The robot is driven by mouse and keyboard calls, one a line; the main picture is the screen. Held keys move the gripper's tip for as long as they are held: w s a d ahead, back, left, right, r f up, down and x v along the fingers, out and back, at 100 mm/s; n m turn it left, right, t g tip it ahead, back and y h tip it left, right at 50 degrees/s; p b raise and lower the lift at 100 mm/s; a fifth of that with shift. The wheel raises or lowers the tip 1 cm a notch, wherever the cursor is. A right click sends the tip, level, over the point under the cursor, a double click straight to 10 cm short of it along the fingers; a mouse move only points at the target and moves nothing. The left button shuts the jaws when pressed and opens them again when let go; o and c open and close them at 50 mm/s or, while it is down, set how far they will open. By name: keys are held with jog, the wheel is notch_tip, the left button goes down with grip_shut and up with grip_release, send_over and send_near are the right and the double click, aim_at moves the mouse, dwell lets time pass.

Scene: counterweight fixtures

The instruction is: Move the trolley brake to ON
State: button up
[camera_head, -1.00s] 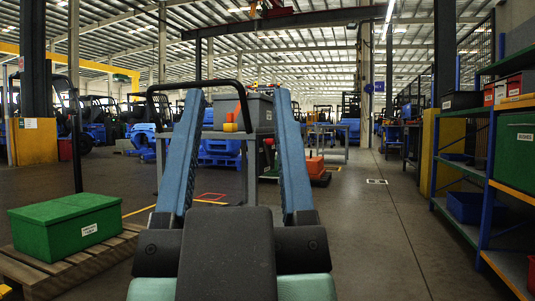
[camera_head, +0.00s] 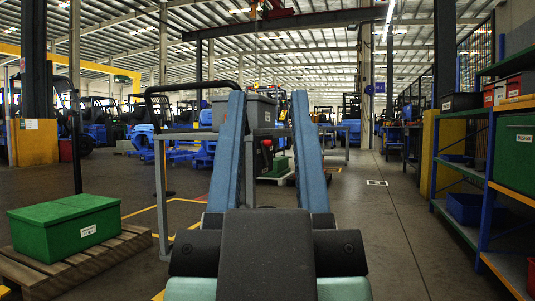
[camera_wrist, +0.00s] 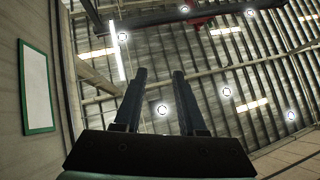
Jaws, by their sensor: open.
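A grey metal trolley frame (camera_head: 160,195) with a black bent handle (camera_head: 170,90) stands ahead of me in the head view. A grey bin (camera_head: 262,112) sits at its top. My blue and black arm parts cover much of its middle. I cannot make out the brake or its setting.
A green box (camera_head: 67,222) rests on a wooden pallet (camera_head: 95,262) at the left. Blue shelving (camera_head: 485,205) with bins stands at the right. The floor (camera_head: 385,230) between my arm and the shelving is clear. A white, green-framed panel (camera_wrist: 37,88) shows in the wrist view.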

notch_tip(320, 180, up, 5)
jog(key=p, duration=0.4)
jog(key=shift+f, duration=0.15)
grip_shut()
notch_tip(320, 180, up, 27)
jog(key=p, duration=2.7)
jog(key=shift+p, duration=0.3)
